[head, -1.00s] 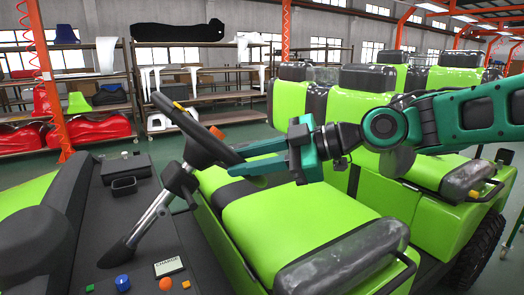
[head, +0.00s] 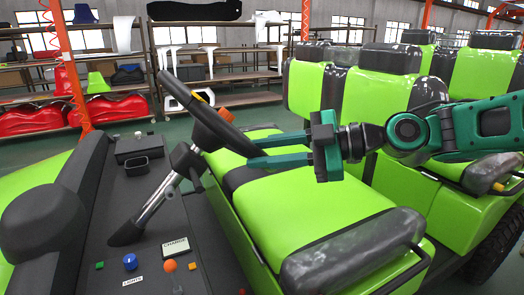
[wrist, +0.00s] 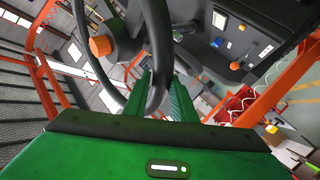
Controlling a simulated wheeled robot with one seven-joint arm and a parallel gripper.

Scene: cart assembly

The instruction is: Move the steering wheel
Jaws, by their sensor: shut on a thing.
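The black steering wheel (head: 214,122) is on its tilted column (head: 157,204) above the dashboard, seen nearly edge-on in the head view. Its rim (wrist: 158,50) crosses the middle of the wrist view. My green gripper (head: 258,151) reaches in from the right and is shut on the near right part of the rim, with one finger on each side of it. In the wrist view my fingers (wrist: 161,88) flank the rim. The exact contact is partly hidden by the rim.
The green front seat (head: 305,205) lies just below my gripper. The dashboard (head: 120,215) has a blue knob (head: 130,262), an orange knob (head: 172,267) and a charge label. Green seat backs (head: 385,95) stand behind the arm. Shelves (head: 215,75) are in the background.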

